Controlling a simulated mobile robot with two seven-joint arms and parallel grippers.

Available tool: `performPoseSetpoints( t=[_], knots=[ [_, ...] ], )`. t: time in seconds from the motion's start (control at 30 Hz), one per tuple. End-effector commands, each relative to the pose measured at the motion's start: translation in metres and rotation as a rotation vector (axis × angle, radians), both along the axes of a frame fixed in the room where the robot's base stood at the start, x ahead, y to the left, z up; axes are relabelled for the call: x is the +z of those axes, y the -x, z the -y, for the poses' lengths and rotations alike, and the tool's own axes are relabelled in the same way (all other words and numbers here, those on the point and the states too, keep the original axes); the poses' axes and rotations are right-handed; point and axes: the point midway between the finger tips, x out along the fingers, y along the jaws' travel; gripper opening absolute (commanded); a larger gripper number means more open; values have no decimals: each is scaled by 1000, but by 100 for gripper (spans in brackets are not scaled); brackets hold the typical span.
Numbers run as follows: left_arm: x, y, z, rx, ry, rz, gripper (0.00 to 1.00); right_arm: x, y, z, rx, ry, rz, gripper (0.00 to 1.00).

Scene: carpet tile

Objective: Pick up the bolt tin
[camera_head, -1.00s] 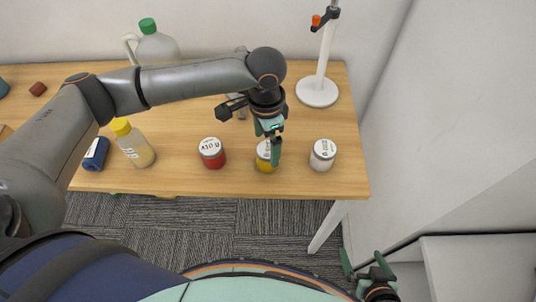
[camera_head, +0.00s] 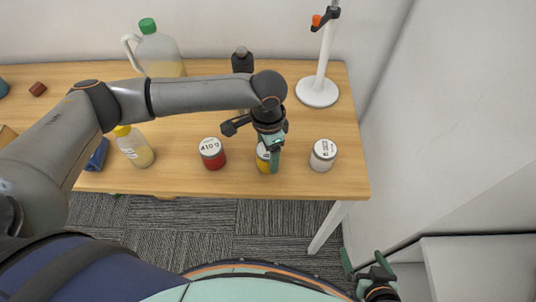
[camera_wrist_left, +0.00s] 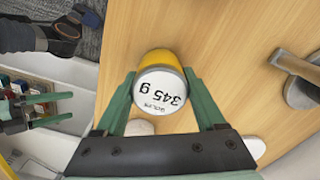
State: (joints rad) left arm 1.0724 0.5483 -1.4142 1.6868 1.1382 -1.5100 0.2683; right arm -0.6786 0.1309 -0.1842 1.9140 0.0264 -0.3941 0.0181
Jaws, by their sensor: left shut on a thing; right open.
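A yellow tin (camera_head: 262,164) with a white lid is near the front edge of the wooden table, between a red tin (camera_head: 212,154) and a white tin (camera_head: 322,155). In the left wrist view the yellow tin (camera_wrist_left: 158,88) shows a lid marked "345 g"; its smaller word is hard to read. My left gripper (camera_head: 271,158) is shut on the yellow tin, a finger on each side. I cannot tell whether the tin is clear of the tabletop. My right gripper (camera_head: 363,264) is open and empty, low at the right, away from the table.
A white stand (camera_head: 317,92) is at the table's back right. A green-capped jug (camera_head: 160,52) and a dark bottle (camera_head: 242,60) stand behind my left arm. A yellow-capped bottle (camera_head: 135,148) and a blue item (camera_head: 97,156) are left. Bare wood (camera_head: 180,180) lies along the front.

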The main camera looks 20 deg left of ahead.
Motion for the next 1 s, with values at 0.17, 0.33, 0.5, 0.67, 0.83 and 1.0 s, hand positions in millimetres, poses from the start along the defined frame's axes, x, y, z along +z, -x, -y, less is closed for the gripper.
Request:
performPoseSetpoints(
  t=[0.17,0.33,0.5,0.67,0.83,1.0],
  knots=[
    [0,0,0,0,0,0,37,0,0,0,0,0,1,100],
    [0,0,0,0,0,0,18,0,0,0,0,0,1,100],
    [0,0,0,0,0,0,0,0,0,0,0,0,1,100],
    [1,0,0,0,2,1,0,0,0,0,0,0,1,100],
    [2,-1,0,0,2,1,0,0,0,0,0,0,1,100],
    [10,-1,1,0,3,3,0,1,0,0,0,0,1,100]
  ],
)
